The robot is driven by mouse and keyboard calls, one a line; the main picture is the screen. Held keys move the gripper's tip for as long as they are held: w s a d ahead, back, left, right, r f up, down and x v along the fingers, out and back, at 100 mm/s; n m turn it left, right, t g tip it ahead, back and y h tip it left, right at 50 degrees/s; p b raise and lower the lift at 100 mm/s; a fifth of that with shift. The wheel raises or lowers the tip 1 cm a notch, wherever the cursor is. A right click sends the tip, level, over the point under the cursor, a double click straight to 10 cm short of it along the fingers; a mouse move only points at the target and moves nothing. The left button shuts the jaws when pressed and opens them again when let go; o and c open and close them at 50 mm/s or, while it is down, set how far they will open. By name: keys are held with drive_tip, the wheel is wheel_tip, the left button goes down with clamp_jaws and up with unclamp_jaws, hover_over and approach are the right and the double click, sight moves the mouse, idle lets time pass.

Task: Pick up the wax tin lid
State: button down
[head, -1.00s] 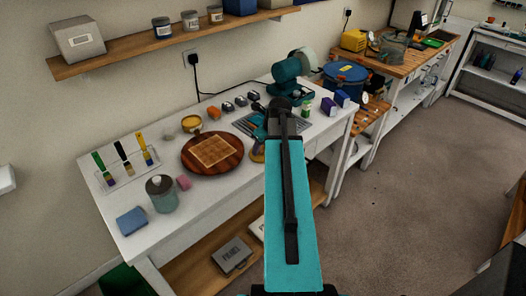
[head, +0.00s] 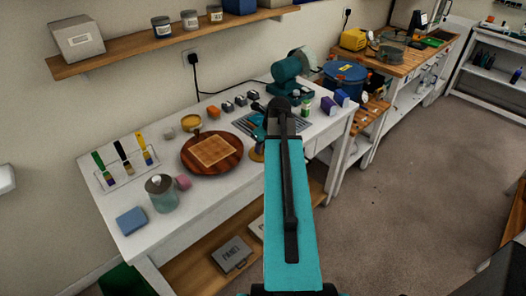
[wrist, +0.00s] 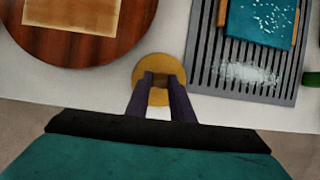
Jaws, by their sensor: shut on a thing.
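The wax tin lid (wrist: 158,64) is a round gold-yellow disc near the table's front edge, between the round wooden board and the slatted grey tray in the wrist view. In the head view part of it (head: 256,153) shows left of my arm. My gripper (wrist: 161,79) is shut on the lid, its two dark fingers over the lid's middle with a brownish part between them. I cannot tell whether the lid touches the table. In the head view my arm hides the fingers. An open-looking yellow tin (head: 191,123) stands behind the board.
The round wooden board (head: 190,164) lies left of the lid. The slatted tray (wrist: 205,75) with a teal block (wrist: 258,22) lies right. A lidded jar (head: 162,199), pink block (head: 183,182), blue block (head: 131,221) and brush rack (head: 128,172) stand further left on the white table.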

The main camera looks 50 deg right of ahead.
sight(263, 151)
drive_tip(key=shift+r, duration=0.15)
drive_tip(key=shift+r+b, duration=0.75)
drive_tip(key=shift+r, duration=0.6)
drive_tip(key=shift+s+r, duration=0.2)
drive_tip(key=shift+s, duration=0.05)
drive_tip(key=s+d+b, duration=0.1)
drive_tip(key=s+b, duration=0.1)
drive_tip(key=s, duration=0.5)
drive_tip(key=s+d+r+b, duration=0.1)
drive_tip(key=s+b, duration=0.1)
drive_tip(key=s, duration=0.6)
drive_tip(key=shift+s+d+r, duration=0.15)
drive_tip(key=shift+d+r, duration=0.15)
drive_tip(key=shift+d, duration=0.1)
